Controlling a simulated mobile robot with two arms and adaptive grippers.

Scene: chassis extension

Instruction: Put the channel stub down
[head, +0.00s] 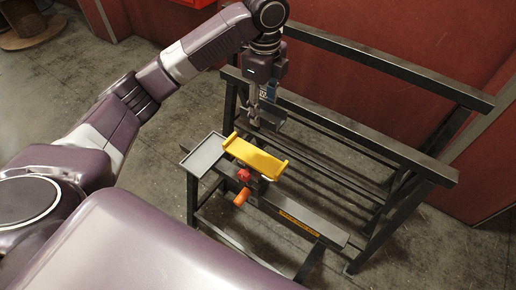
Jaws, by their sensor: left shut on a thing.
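My left gripper (255,121) points down above the near part of a dark metal frame. It is shut on a dark grey metal piece (273,117), which looks like the channel stub and shows just to the right of the fingers. The fingers partly hide the stub, and its exact gap to the rails behind cannot be told. A yellow channel-shaped holder (256,158) with raised ends lies just below the gripper in the picture. My right gripper is not in view.
A small grey tray (205,155) sits left of the yellow holder. A red knob (244,175) and an orange handle (242,197) are below it. The dark frame (360,140) has long rails reaching right. A red wall (400,45) stands behind; concrete floor surrounds the frame.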

